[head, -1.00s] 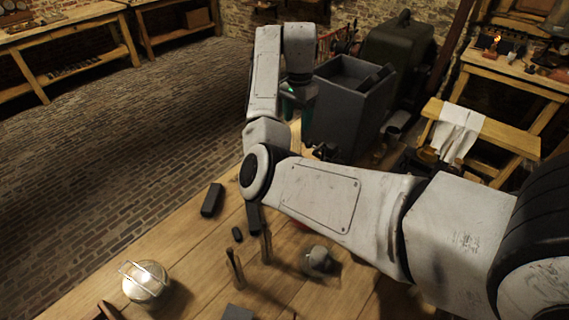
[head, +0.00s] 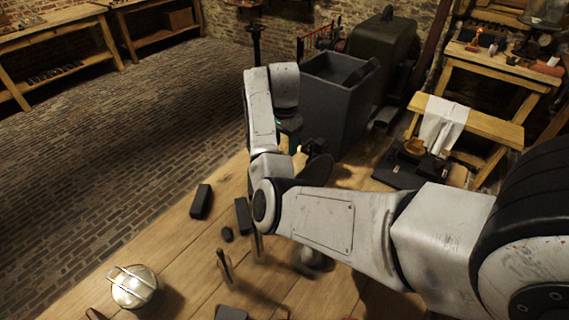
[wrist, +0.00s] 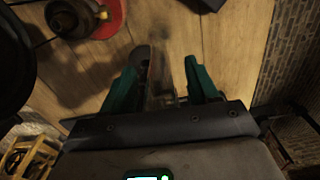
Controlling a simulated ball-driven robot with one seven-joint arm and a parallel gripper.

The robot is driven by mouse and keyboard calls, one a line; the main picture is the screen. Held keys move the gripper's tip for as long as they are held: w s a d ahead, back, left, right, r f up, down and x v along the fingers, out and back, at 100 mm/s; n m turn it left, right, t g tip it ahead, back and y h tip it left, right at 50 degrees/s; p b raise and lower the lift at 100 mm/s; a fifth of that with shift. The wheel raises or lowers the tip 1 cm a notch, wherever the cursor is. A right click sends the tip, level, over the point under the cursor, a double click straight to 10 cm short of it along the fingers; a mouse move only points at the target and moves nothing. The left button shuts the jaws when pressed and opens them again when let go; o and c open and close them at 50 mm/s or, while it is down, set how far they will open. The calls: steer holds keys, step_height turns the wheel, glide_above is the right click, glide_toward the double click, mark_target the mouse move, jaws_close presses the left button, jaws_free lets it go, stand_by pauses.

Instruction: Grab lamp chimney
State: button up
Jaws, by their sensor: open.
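In the wrist view, a clear, blurred glass shape that looks like the lamp chimney (wrist: 160,72) shows above the wooden table, between and just beyond the fingers. My gripper (wrist: 160,88) has two green fingers, spread apart on either side of it. I cannot tell whether either finger touches the glass. In the head view, my arm bends down at the table's far end, and its fingers and the chimney cannot be made out there.
A red round base with a dark and brass piece (wrist: 95,18) lies at upper left in the wrist view. In the head view, dark blocks (head: 201,201), upright pegs (head: 224,265) and a glass-lidded jar (head: 133,287) stand on the table. A grey bin (head: 338,100) stands beyond it.

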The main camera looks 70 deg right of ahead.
steer(key=shift+c, duration=0.2)
jaws_close()
stand_by(0.3)
